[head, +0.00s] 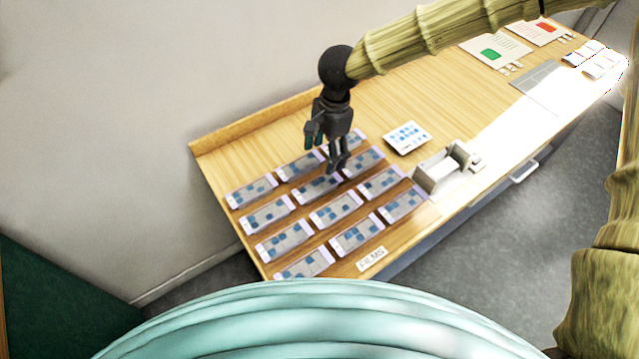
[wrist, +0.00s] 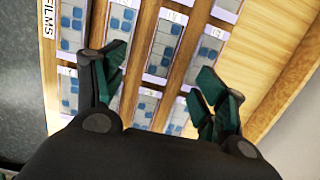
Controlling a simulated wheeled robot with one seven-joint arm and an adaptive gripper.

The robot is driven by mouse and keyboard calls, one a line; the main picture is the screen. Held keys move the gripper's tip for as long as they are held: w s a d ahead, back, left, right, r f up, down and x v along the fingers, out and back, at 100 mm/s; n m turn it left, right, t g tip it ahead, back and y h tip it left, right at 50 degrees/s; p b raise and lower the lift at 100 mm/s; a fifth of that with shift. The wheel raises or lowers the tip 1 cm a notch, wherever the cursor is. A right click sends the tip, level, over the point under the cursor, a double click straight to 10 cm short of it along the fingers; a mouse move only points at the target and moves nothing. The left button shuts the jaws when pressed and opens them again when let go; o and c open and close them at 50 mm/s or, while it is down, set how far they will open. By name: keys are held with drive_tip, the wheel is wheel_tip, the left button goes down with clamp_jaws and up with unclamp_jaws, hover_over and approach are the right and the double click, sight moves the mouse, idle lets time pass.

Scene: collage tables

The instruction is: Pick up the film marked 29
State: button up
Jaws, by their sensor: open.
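Several flat films with pale purple ends and blue-patched grey middles lie in a grid on the wooden table (head: 385,115); one is the front-left film (head: 304,265). Their number marks are too small to read, so I cannot tell which is 29. In the wrist view, films show beyond and between my fingers, including a middle film (wrist: 165,42). My gripper (head: 327,150) is open and empty, above the back part of the grid, hiding parts of films there. In the wrist view its dark green fingers (wrist: 160,88) are spread apart.
A FILMS label (head: 371,259) lies at the grid's front edge. A grey holder (head: 444,168) and a white card with blue marks (head: 407,137) lie right of the grid. Cards with green (head: 490,54) and red (head: 546,28) patches lie farther right. A raised wooden edge (head: 255,122) runs along the wall.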

drive_tip(key=p, duration=0.1)
hover_over(318, 186)
drive_tip(key=d, duration=0.1)
drive_tip(key=shift+w+d+f, duration=0.1)
drive_tip(key=shift+f, duration=1.4)
drive_tip(key=shift+d+f, duration=0.1)
drive_tip(key=shift+f, duration=1.35)
drive_tip(key=f+p, duration=0.1)
drive_tip(key=f, duration=0.1)
drive_tip(key=a+f+p, duration=0.1)
drive_tip(key=f, duration=0.1)
drive_tip(key=shift+w, duration=0.15)
drive_tip(key=shift+f, duration=0.6)
drive_tip(key=shift+a, duration=0.1)
drive_tip(key=shift+c, duration=0.4)
drive_tip(key=c, duration=0.9)
